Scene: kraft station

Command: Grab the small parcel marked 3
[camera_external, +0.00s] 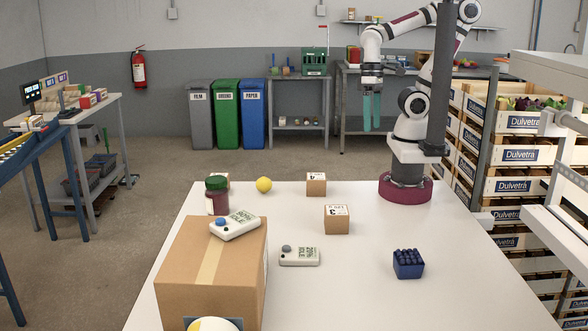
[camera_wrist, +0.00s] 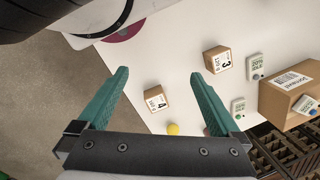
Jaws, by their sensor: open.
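The small parcel marked 3 (camera_external: 337,222) is a brown cardboard cube with a white label on top, near the middle of the white table. It also shows in the wrist view (camera_wrist: 217,62), right of centre. A similar parcel marked 4 (camera_external: 316,186) stands behind it; it also shows in the wrist view (camera_wrist: 155,99). My gripper (camera_external: 371,112) has teal fingers, which also show in the wrist view (camera_wrist: 158,72). It is open and empty, held high above the far side of the table and apart from both parcels.
A large carton (camera_external: 210,280) stands at the front left with a grey device (camera_external: 238,226) on top. Another device (camera_external: 300,256) lies beside it. A dark red jar (camera_external: 217,203), a yellow ball (camera_external: 264,184) and a blue block (camera_external: 408,264) are also on the table (camera_external: 375,295).

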